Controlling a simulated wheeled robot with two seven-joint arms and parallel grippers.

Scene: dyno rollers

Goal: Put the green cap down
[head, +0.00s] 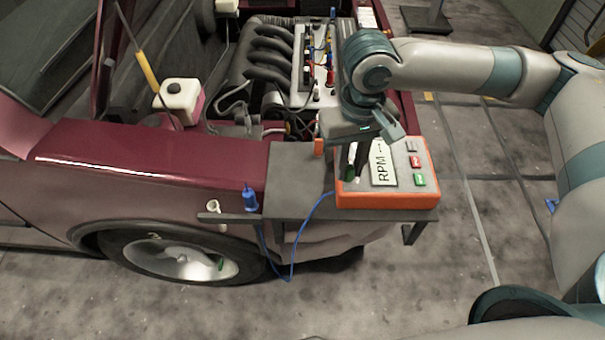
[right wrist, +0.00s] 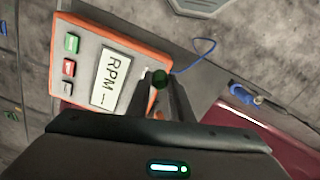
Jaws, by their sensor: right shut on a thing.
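The green cap (right wrist: 160,79) shows in the right wrist view as a small dark green round thing between the fingertips. My right gripper (right wrist: 163,80) is shut on it. In the head view my right gripper (head: 353,172) points down by the left part of the orange RPM box (head: 385,200). The cap cannot be made out clearly there. Whether it touches the box or the shelf cannot be told. My left gripper is not in view.
The RPM box stands on a grey shelf (head: 295,190) beside the dark red car fender (head: 200,165). A blue cable (head: 300,232) hangs in front. The engine (head: 275,60) lies behind.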

